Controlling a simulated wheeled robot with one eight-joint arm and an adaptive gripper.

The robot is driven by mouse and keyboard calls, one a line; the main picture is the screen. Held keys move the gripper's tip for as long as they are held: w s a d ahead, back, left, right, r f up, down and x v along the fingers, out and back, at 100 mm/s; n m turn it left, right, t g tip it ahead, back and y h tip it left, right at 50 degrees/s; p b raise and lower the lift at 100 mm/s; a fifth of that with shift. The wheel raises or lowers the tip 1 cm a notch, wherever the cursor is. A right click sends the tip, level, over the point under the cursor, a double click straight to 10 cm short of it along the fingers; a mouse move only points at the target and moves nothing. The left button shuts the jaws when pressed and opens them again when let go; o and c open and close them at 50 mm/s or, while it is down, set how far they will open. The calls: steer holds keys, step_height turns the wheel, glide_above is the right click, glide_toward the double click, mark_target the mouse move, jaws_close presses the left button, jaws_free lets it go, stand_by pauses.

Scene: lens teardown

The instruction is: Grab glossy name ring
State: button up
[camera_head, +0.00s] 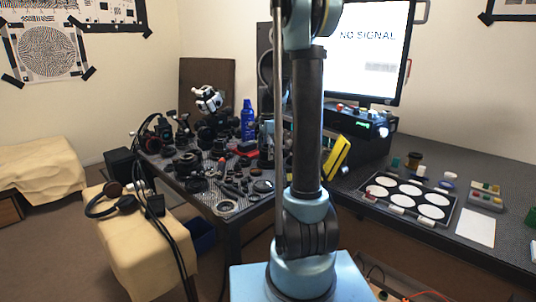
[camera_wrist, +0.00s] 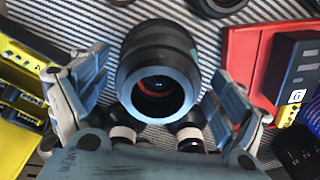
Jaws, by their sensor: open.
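In the wrist view, a black lens barrel (camera_wrist: 160,48) lies on a striped surface, its open end towards me. A pale grey-blue ring (camera_wrist: 133,88) rims that end around a dark bore with a reddish glint. I cannot tell whether this ring is the glossy name ring, and no lettering is legible on it. My gripper (camera_wrist: 160,68) is open, with one finger left and one right of the barrel. I see gaps at both sides and nothing gripped. In the head view, my arm hides the gripper, and the small rings on the table cannot be told apart.
In the wrist view, yellow blocks (camera_wrist: 20,140) lie left, and a red block (camera_wrist: 241,62) and a black box (camera_wrist: 299,62) stand close on the right. In the head view, the left table (camera_head: 262,203) is crowded with lens parts. A blue bottle (camera_head: 248,120) stands among them.

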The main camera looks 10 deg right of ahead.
steer(key=c, duration=1.1)
steer(key=shift+r, duration=0.15)
steer(key=shift+c, duration=0.2)
